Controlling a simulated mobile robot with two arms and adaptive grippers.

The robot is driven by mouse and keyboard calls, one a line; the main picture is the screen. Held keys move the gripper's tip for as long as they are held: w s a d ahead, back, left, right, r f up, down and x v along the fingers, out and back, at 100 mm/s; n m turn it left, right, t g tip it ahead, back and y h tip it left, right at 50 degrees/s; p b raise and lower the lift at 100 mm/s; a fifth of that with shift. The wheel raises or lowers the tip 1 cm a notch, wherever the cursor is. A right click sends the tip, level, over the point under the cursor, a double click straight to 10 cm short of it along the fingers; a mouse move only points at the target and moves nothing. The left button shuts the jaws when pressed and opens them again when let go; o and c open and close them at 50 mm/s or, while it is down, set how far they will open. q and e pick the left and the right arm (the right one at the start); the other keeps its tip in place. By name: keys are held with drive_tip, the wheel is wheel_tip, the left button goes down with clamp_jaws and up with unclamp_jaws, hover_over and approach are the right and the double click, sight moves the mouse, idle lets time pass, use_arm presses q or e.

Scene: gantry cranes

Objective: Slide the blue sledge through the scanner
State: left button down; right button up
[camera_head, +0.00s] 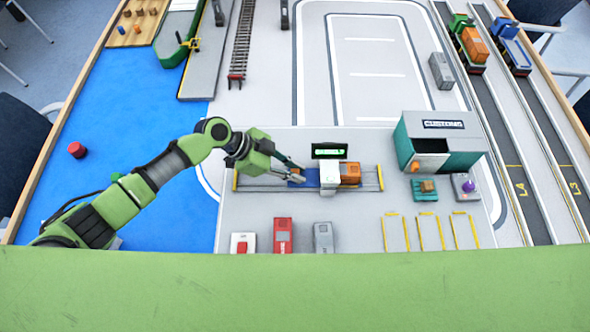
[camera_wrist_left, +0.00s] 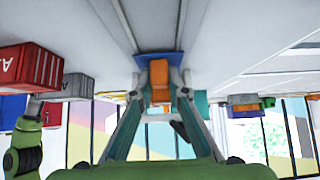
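The blue sledge (camera_head: 312,178) sits on a rail track in front of the green-lit display. Its middle is hidden by the white scanner (camera_head: 330,174). An orange container (camera_head: 350,173) shows at the scanner's right side. My left gripper (camera_head: 293,181) is at the sledge's left end, its two fingers spread apart around a small orange block (camera_head: 297,172). In the left wrist view the orange block (camera_wrist_left: 160,80) stands between the fingertips, with the blue sledge plate (camera_wrist_left: 160,60) behind it. Contact with the block cannot be told. My right gripper is not in view.
The teal customs building (camera_head: 437,142) stands to the right of the track. A red container (camera_head: 283,235), a grey container (camera_head: 323,238) and a red button box (camera_head: 243,243) stand at the near side. Yellow-marked bays lie at the near right. A blue mat area (camera_head: 130,120) lies left.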

sight(312, 177)
use_arm(q)
drive_tip(key=shift+d+b, duration=0.75)
drive_tip(key=shift+d, duration=1.55)
drive_tip(key=shift+r, duration=0.1)
drive_tip(key=c, duration=2)
unclamp_jaws()
drive_tip(key=shift+d, duration=0.1)
drive_tip(key=shift+o, duration=0.2)
drive_tip(key=v, duration=1.2)
